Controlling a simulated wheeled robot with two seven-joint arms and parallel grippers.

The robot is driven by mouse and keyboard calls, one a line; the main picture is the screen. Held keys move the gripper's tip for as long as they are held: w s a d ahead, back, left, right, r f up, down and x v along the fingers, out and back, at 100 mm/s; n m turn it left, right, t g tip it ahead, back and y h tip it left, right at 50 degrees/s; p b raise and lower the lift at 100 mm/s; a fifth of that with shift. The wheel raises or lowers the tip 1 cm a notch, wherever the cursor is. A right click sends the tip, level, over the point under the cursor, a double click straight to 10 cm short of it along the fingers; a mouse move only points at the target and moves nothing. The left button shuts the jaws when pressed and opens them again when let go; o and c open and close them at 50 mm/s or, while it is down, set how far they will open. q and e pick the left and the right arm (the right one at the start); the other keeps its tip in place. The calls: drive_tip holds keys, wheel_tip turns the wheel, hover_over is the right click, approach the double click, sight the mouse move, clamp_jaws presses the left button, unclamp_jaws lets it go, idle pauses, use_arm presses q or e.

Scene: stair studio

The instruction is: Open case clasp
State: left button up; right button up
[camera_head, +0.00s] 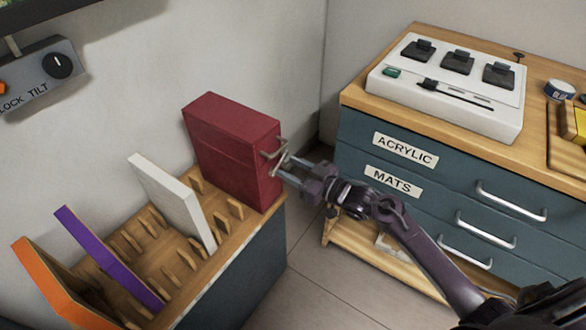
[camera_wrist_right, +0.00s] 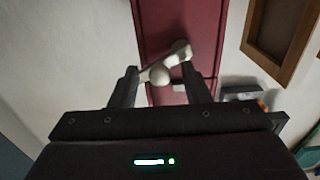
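The dark red case (camera_head: 232,150) stands upright on the right end of the wooden rack. A pale metal clasp (camera_head: 273,151) shows on its right-hand face. In the right wrist view, the clasp (camera_wrist_right: 180,55) is a slanted pale lever with a round knob in front of the red case (camera_wrist_right: 167,18). My right gripper (camera_head: 283,167) is at the clasp. In the right wrist view, the gripper (camera_wrist_right: 163,82) has its two fingers spread, one on each side of the knob. I cannot tell whether a finger touches the lever. My left gripper is out of view.
The slotted rack (camera_head: 130,240) also holds a white panel (camera_head: 172,198), a purple panel (camera_head: 108,258) and an orange panel (camera_head: 60,285). A drawer cabinet (camera_head: 435,205) stands to the right, with a white device (camera_head: 450,85) on top. Floor shows between rack and cabinet.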

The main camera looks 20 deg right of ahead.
clamp_jaws()
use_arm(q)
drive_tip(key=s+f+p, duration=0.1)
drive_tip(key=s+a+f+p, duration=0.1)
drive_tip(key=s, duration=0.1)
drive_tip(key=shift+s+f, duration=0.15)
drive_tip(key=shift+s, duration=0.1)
use_arm(e)
drive_tip(key=m, duration=0.2)
drive_tip(key=shift+d+f+m, duration=0.1)
drive_tip(key=shift+f+m, duration=0.2)
drive_tip(key=shift+f, duration=0.05)
drive_tip(key=shift+o, duration=0.3)
unclamp_jaws()
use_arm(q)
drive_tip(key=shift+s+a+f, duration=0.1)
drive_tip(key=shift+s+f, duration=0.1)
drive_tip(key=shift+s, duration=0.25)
use_arm(e)
drive_tip(key=v, duration=0.7)
drive_tip(key=shift+s+d, duration=0.25)
